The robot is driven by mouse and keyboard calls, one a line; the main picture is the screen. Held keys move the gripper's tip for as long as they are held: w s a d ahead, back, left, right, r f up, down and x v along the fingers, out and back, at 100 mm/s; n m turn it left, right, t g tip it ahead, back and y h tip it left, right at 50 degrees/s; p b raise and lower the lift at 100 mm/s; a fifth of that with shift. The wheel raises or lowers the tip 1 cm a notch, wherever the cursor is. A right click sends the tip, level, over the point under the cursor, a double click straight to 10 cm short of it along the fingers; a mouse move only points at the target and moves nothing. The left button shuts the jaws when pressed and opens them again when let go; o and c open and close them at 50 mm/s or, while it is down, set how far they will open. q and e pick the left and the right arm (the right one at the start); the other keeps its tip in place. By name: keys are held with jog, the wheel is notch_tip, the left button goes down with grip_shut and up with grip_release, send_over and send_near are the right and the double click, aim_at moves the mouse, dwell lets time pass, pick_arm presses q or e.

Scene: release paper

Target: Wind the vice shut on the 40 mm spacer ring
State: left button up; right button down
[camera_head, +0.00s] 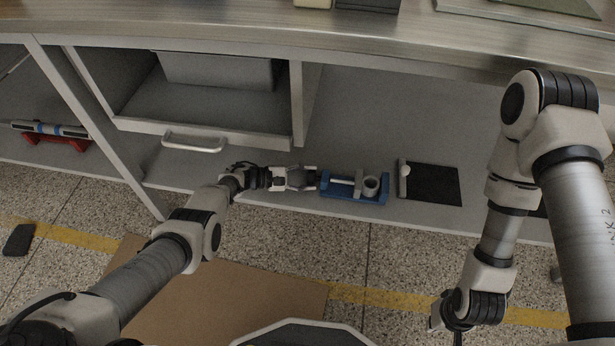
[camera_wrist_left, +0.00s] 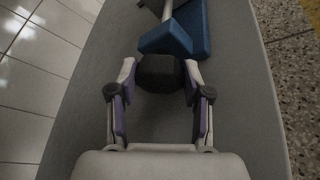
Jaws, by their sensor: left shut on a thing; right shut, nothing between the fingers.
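The blue vice (camera_head: 352,198) lies on the lower shelf, with a pale screw rod (camera_head: 343,181) along its middle. The grey spacer ring (camera_head: 371,184) sits at the vice's right end; I cannot tell whether a jaw touches it. My left gripper (camera_head: 313,178) is at the vice's left end, shut on the dark knob of the vice. In the left wrist view, the knob (camera_wrist_left: 158,75) is between the fingertips, just in front of the blue end block (camera_wrist_left: 166,40). The ring is out of that view. My right arm hangs at the right, and its fingers are not in view.
The shelf's front edge runs close below the vice. A red stand (camera_head: 55,140) holds a tool far left.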

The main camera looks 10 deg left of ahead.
pick_arm(q)
jog(key=shift+r, duration=0.1)
jog(key=o, duration=1.2)
jog(key=shift+d, duration=0.1)
jog(key=shift+c, duration=0.2)
jog(key=shift+w, duration=0.1)
